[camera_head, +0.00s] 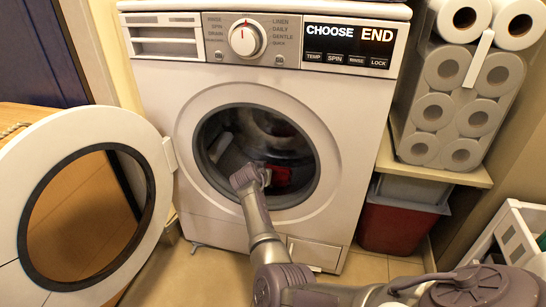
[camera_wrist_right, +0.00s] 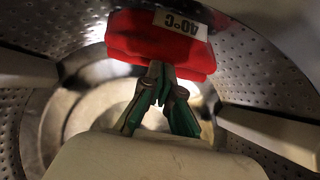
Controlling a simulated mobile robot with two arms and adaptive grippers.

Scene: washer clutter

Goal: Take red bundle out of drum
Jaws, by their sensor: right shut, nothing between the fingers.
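The red bundle (camera_head: 281,176) lies low inside the dark drum (camera_head: 240,124) of the white washer. In the right wrist view the red bundle (camera_wrist_right: 150,35) is a folded stack with a white "40°C" label that appears upside down. My right arm reaches through the open doorway. My right gripper (camera_head: 264,173) is inside the drum, beside the bundle in the head view. In the wrist view its green-padded fingers (camera_wrist_right: 160,70) come together at the bundle's near edge, shut with nothing between them. I cannot tell whether the tips touch the cloth. My left gripper is out of view.
The round washer door (camera_head: 95,135) stands swung open to the left. A rack of paper rolls (camera_head: 455,105) sits on a shelf at right, above a red bin (camera_head: 393,228). A white basket (camera_head: 505,237) stands at lower right. Metal drum walls (camera_wrist_right: 270,80) surround the gripper closely.

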